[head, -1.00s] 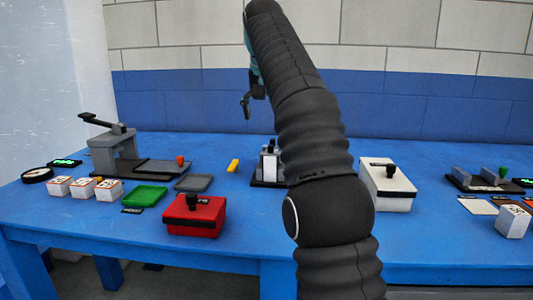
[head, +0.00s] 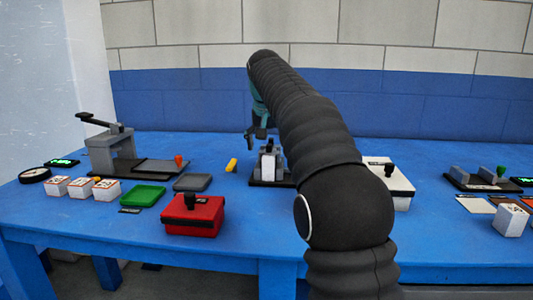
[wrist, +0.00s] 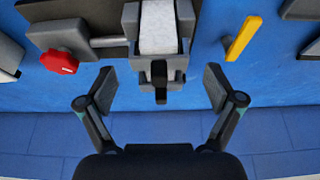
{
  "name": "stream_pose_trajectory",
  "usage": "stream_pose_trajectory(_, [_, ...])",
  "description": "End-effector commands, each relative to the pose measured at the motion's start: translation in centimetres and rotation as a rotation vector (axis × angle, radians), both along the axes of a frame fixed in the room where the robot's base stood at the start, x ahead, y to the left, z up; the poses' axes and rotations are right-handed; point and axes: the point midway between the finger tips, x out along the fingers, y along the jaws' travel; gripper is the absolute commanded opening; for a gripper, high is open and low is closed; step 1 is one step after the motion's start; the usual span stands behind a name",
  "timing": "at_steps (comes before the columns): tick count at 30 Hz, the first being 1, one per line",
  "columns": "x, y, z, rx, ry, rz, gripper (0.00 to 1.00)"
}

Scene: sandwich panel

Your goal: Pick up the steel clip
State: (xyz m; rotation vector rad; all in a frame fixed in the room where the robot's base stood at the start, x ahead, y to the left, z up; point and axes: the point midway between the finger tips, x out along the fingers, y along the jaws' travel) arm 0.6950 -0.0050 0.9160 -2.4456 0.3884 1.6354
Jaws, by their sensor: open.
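A small grey and black piece (wrist: 160,78), which looks like the steel clip, sits at the end of a pale block (wrist: 158,28) held between grey jaws of a fixture (wrist: 131,18). My gripper (wrist: 160,88) is open and empty, with one finger on each side of this piece, apart from it. In the head view my gripper (head: 258,133) hangs just above and behind the fixture (head: 269,165). My arm hides part of that fixture's right side there. I cannot make out the clip clearly in the head view.
A yellow bar (wrist: 243,38) lies beside the fixture, and a red knob (wrist: 59,62) sticks out on its other side. A red box (head: 193,215), a green tray (head: 143,196) and a white box (head: 400,183) stand on the blue table (head: 240,240). A wall rises behind.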

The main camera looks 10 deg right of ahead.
Motion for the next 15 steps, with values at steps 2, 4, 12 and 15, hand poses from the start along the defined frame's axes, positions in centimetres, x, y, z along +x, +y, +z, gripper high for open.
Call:
stream_pose_trajectory(2, [0.28,-0.11,-0.77,0.000,0.000,0.000,0.92])
stream_pose_trajectory(4, [0.42,-0.16,-1.19,0.000,0.001,0.000,0.92])
stream_pose_trajectory(12, [0.52,-0.16,-1.35,0.000,0.000,0.000,0.89])
stream_pose_trajectory(15, [0.51,-0.16,-1.35,0.000,0.000,0.000,0.64])
